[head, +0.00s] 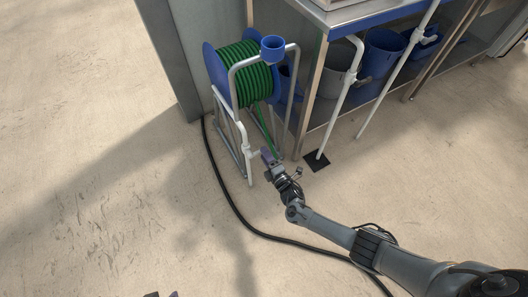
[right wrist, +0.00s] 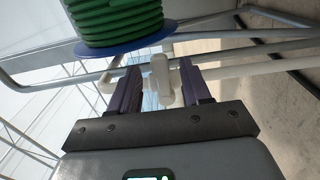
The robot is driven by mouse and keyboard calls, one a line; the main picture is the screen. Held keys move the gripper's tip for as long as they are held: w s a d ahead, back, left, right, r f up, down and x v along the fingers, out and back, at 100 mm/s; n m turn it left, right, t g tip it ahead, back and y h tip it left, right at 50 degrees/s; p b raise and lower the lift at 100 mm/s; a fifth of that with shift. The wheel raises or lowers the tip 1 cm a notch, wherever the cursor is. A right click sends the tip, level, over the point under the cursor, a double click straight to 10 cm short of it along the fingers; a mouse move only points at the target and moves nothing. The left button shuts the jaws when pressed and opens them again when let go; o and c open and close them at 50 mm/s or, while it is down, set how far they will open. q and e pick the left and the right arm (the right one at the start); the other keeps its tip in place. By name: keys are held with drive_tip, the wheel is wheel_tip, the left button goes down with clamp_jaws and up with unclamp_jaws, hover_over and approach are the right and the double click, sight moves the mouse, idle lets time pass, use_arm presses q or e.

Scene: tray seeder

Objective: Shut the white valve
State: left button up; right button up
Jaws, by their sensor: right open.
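The white valve (right wrist: 160,76) shows in the right wrist view as a pale upright piece between the two dark purple fingers of my right gripper (right wrist: 163,82). The fingers stand apart with gaps on both sides of it; contact is not clear. In the head view the valve (head: 253,154) is a small white part low on the hose reel's front leg. My right gripper (head: 266,157) is just right of it and hides part of it. Two dark tips of my left gripper (head: 162,294) barely show at the bottom edge; their opening cannot be judged.
A black hose (head: 238,212) runs across the floor. A bench (head: 355,14) with buckets underneath stands to the right. The floor at left is clear.

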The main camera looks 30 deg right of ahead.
drive_tip(key=s+p, duration=0.3)
drive_tip(key=s, duration=0.6)
drive_tip(key=shift+d+p, duration=0.25)
drive_tip(key=shift+p, duration=0.1)
drive_tip(key=shift+s, duration=0.1)
